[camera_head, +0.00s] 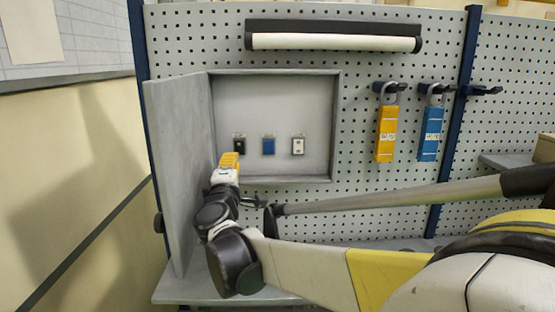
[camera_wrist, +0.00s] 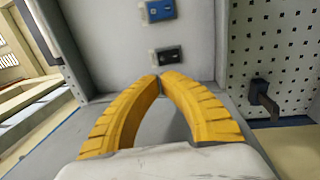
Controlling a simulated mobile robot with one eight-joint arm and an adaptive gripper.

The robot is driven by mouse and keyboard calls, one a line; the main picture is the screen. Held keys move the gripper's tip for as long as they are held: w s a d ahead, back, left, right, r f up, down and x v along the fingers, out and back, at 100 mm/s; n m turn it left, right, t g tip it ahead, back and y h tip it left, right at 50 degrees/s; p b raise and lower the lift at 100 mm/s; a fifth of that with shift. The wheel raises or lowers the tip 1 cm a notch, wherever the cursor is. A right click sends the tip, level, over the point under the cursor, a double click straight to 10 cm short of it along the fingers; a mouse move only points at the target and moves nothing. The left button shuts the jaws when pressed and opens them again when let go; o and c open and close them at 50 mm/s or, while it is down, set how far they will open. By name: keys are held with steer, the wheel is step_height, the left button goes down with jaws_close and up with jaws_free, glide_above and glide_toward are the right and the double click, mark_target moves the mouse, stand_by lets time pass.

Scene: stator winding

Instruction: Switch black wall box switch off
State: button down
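The black wall box switch (camera_head: 239,144) is the leftmost of three switches on the back wall of a grey open box (camera_head: 334,120). In the wrist view the black switch (camera_wrist: 170,55) shows just beyond my fingertips. My gripper (camera_head: 230,157) is inside the open box area, just below and left of the black switch in the head view. Its yellow fingers (camera_wrist: 160,78) meet at the tips with nothing held between them. I cannot tell whether the tips touch the switch, and its lever position is too small to read.
A blue switch (camera_head: 268,146) and a white switch (camera_head: 298,146) sit to the right. The grey door (camera_head: 178,170) stands open at left. A yellow tag (camera_head: 387,133) and a blue tag (camera_head: 430,133) hang on the pegboard. A lamp (camera_head: 333,42) is above.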

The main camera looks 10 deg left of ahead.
mark_target(237, 142)
steer(key=p+x, duration=0.3)
steer(key=x, duration=0.7)
steer(key=shift+w+f+b, duration=0.1)
steer(key=shift+w+b, duration=0.2)
steer(key=shift+b, duration=0.3)
steer(key=shift+r, duration=0.2)
